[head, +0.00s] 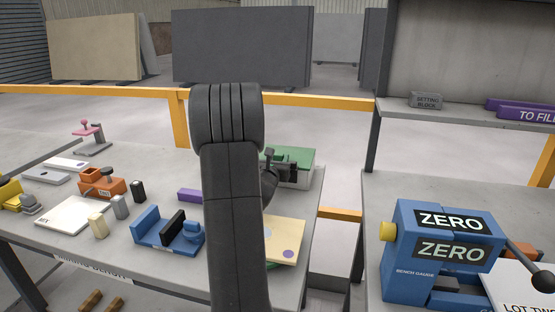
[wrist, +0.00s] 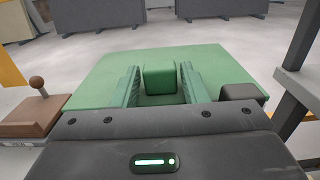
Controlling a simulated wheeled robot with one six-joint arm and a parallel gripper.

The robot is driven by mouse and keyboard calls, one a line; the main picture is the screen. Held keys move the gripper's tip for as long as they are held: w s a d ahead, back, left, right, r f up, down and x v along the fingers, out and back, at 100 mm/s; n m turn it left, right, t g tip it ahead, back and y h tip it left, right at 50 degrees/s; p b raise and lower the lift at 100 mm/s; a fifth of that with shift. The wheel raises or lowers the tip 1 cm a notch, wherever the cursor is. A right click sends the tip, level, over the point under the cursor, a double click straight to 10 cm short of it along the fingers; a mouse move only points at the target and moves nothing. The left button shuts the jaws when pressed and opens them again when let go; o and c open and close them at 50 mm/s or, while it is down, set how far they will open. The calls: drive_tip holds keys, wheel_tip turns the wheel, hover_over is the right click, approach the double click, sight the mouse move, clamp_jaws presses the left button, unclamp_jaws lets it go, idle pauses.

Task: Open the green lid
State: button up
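The green lid (wrist: 105,75) lies flat and fills the middle of the wrist view, with a raised green block-shaped handle (wrist: 160,76) on it. My gripper (wrist: 159,82) is open. Its two fingers stand on either side of the handle, with a narrow gap showing on each side. In the head view the green lid (head: 297,153) is at the table's far right corner. My arm hides its left part, and my gripper there is too small and covered to read.
In the wrist view, a brown block with a ball knob (wrist: 35,112) stands left of the lid and a dark block (wrist: 240,93) at its right. In the head view, a blue holder (head: 165,230) and a blue ZERO gauge (head: 432,255) stand nearer.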

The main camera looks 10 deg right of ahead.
drive_tip(key=shift+c, duration=0.2)
clamp_jaws()
